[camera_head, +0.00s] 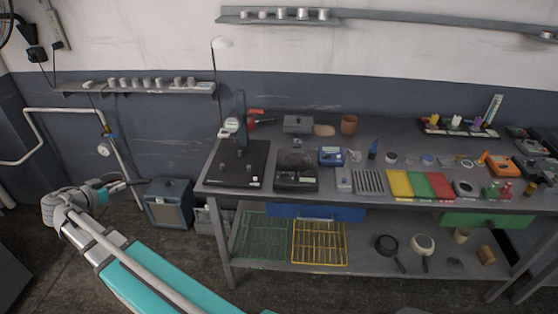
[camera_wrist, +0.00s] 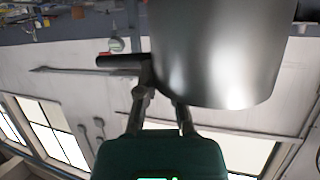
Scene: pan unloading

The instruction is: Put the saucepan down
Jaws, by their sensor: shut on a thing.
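In the wrist view a large, shiny grey metal saucepan (camera_wrist: 218,55) fills the upper right. Its short dark handle (camera_wrist: 118,61) points left. My gripper (camera_wrist: 160,88) is shut on the saucepan, with its fingers near where the handle meets the body; the exact contact is partly hidden. In the head view my gripper (camera_head: 112,186) is at the far left, in front of the wall and clear of the workbench (camera_head: 300,197). The saucepan is too small or hidden to make out clearly there.
The bench top is crowded, with a black hotplate-like slab (camera_head: 238,165) at its left end. The lower shelf holds a green rack (camera_head: 264,236), a yellow rack (camera_head: 319,243), a dark pan (camera_head: 386,245) and a pale pan (camera_head: 423,244). A grey-blue box (camera_head: 170,204) stands on the floor.

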